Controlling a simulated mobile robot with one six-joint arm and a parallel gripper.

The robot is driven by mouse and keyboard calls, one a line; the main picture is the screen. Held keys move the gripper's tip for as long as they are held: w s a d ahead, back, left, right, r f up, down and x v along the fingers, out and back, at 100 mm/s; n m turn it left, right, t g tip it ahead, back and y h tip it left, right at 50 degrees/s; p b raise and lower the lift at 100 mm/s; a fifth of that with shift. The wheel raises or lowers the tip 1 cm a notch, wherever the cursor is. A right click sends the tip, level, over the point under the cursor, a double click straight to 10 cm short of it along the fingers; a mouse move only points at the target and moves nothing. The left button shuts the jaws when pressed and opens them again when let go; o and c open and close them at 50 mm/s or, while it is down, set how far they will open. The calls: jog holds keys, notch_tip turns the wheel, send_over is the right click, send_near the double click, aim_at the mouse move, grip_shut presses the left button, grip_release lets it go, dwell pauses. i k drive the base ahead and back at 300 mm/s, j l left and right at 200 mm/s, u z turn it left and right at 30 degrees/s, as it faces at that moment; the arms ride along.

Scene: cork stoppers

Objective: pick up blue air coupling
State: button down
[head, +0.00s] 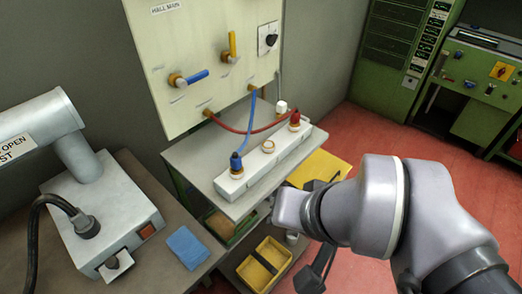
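The blue air coupling (236,162) stands upright at the near left end of a white manifold block (262,165) on a grey shelf. A blue hose runs up from it to the cream panel. My gripper (318,268) is at the lower middle, right of the shelf and apart from the coupling. Only dark parts of it show beside my wrist, so its fingers and opening are unclear. I see nothing held in it.
A red coupling (294,119) with a red hose stands at the block's far end. The cream panel (200,60) with blue and yellow valve handles rises behind. A yellow tray (263,264) sits below the shelf. A grey machine (95,205) and blue pad (187,247) lie left.

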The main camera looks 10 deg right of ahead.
aim_at(236, 164)
jog(key=j+u, duration=0.15)
jog(key=u, duration=0.2)
jog(key=j+u, duration=0.2)
jog(key=u, duration=0.15)
jog(key=i+j+u, duration=0.1)
jog(key=u, duration=0.25)
